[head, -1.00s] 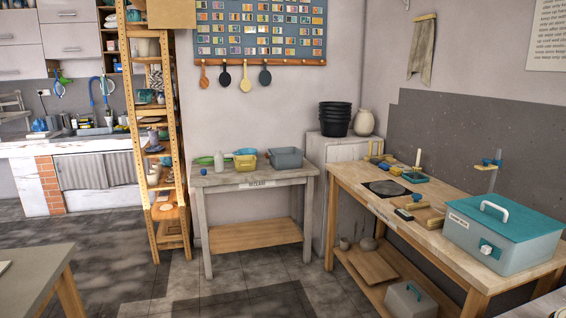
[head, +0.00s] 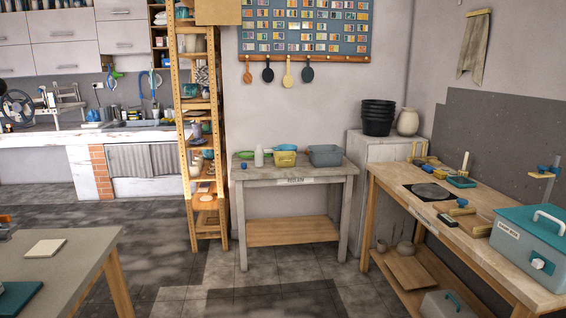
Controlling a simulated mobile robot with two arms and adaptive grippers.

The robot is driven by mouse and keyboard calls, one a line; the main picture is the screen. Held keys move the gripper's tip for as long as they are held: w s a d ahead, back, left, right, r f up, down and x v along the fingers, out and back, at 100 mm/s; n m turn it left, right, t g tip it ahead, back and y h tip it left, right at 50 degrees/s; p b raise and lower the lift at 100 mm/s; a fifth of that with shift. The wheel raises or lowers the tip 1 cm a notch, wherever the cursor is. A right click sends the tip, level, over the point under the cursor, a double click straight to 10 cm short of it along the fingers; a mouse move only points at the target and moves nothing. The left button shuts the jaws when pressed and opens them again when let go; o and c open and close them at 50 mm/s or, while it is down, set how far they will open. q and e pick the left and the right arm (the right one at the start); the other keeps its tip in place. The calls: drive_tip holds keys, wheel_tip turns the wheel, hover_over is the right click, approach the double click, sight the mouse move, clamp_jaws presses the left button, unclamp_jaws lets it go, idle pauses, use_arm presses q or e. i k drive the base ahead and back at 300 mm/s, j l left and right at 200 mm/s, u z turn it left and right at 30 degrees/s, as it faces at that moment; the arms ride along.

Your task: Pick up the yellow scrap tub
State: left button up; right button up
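The yellow scrap tub (head: 285,160) stands on the small grey table (head: 252,174) against the back wall. It sits between a white bottle (head: 258,157) on its left and a grey tub (head: 325,156) on its right. A green item and a teal bowl (head: 283,148) show behind it, and a small blue object (head: 244,166) lies to its left. Neither of my grippers is in the head view.
A long wooden workbench (head: 470,222) with a teal-lidded box (head: 528,238) runs along the right. A grey table (head: 85,262) stands at the near left. Wooden shelves (head: 190,120) stand left of the small table. The floor (head: 200,280) between the tables is clear.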

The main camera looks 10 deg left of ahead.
sight(282, 159)
drive_tip(key=i, duration=3.25)
drive_tip(key=l+z, duration=0.05)
drive_tip(key=l, duration=0.1)
